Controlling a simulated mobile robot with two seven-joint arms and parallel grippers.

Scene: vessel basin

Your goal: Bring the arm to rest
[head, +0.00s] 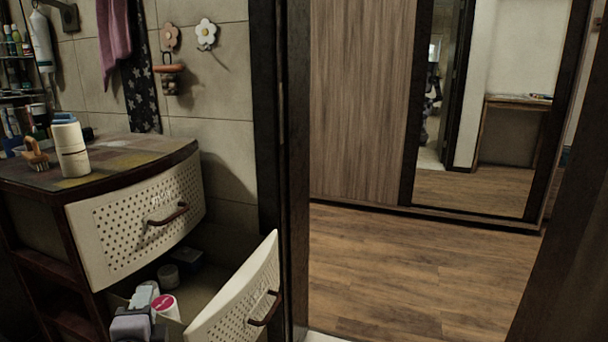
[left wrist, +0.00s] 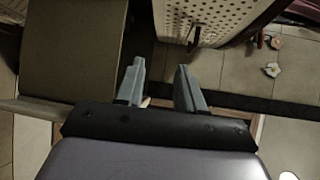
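My left gripper (head: 145,295) shows at the bottom left of the head view, at the open lower drawer (head: 237,300). In the left wrist view my left gripper (left wrist: 160,76) has its two grey fingers apart, with nothing held between them. The lower drawer has a white perforated front with a dark handle and is pulled out. A white container with a pink lid (head: 165,306) shows beside the gripper, inside the drawer. My right gripper is in neither view.
The upper drawer (head: 135,222) sits above the open one. A white bottle (head: 70,148) and a brush (head: 36,154) stand on the cabinet top (head: 110,160). A dark door frame (head: 283,170) stands to the right, with clear wooden floor (head: 400,265) beyond it.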

